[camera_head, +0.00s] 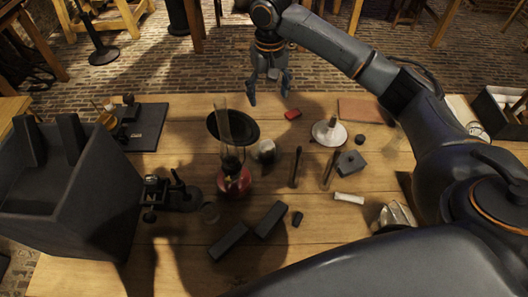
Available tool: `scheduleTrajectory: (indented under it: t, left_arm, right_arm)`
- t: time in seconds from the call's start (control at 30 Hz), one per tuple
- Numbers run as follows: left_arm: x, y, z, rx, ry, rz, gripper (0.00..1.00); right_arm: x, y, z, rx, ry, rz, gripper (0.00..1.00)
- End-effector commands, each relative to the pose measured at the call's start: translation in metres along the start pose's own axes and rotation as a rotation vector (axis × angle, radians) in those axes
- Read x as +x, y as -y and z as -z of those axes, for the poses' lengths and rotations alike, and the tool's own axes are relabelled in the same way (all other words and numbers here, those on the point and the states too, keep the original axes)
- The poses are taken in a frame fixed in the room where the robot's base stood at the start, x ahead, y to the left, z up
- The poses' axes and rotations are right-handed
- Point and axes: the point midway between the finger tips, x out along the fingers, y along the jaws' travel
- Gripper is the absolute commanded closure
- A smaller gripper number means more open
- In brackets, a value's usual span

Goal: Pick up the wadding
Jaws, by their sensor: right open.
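A small white roll (349,198), which looks like the wadding, lies on the wooden table (180,245) at the right of centre. I cannot be sure of its material at this size. My right gripper (268,98) hangs at the far side of the table with its fingers pointing down. It is open, with nothing seen between its fingers, and is well apart from the white roll. My left gripper is not in view.
A red-based glass lamp (234,180), dark upright rods (295,168), a white funnel-like piece (329,131) and a grey block (350,162) stand nearby. Dark bars (270,220) lie in front. A large dark box (85,205) fills the left.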

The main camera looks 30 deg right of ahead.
Motion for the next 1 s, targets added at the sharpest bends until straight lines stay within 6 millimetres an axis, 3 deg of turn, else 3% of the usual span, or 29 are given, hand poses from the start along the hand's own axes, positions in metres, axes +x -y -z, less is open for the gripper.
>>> scheduleTrajectory:
  t: [0.03,0.1,0.2,0.33,0.57,0.8,1.0]
  left_arm:
    - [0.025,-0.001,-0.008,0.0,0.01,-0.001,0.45]
    - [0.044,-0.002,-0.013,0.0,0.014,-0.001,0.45]
    - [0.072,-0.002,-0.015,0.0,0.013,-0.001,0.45]
    - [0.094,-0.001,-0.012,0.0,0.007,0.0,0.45]
    - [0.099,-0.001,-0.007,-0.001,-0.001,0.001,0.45]
    - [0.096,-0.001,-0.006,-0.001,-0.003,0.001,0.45]
    - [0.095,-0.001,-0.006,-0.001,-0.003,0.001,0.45]
  right_arm:
    - [0.025,0.0,0.0,0.0,0.001,0.0,0.28]
    - [0.045,0.0,0.0,0.0,0.001,0.0,0.28]
    - [0.073,0.0,0.0,0.0,0.001,0.0,0.28]
    - [0.094,0.0,0.0,0.0,0.0,0.0,0.28]
    - [0.11,0.0,0.0,0.001,0.001,0.0,0.28]
    - [0.156,-0.001,-0.001,0.001,0.004,-0.002,0.28]
    - [0.181,0.0,-0.001,0.0,0.002,0.0,0.28]
